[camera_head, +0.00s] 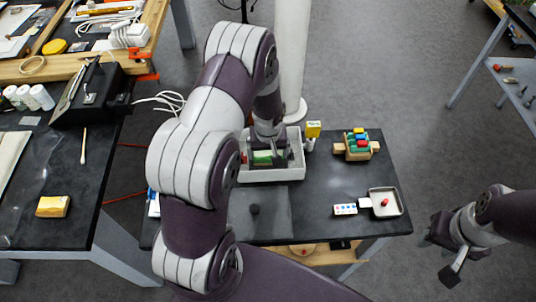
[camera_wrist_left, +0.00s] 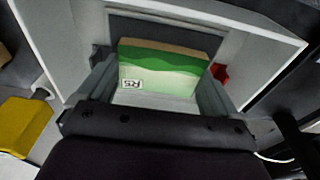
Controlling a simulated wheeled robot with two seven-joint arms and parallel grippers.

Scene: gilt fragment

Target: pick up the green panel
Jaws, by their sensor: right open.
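The green panel (camera_head: 262,158) is in the white bin (camera_head: 272,175) on the dark table. In the left wrist view the panel (camera_wrist_left: 160,62) shows a green and white face, a tan edge and a small label. My left gripper (camera_head: 268,146) reaches down into the bin. Its fingers (camera_wrist_left: 155,92) stand on either side of the panel; I cannot tell whether they press on it. My right gripper (camera_head: 446,252) is open and empty, off the table's right side.
A yellow item (camera_head: 313,130) stands by the bin's right wall, and a red thing (camera_wrist_left: 220,73) shows beside the right finger. A wooden holder with colored blocks (camera_head: 358,146) and a small tray (camera_head: 386,202) are on the table's right.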

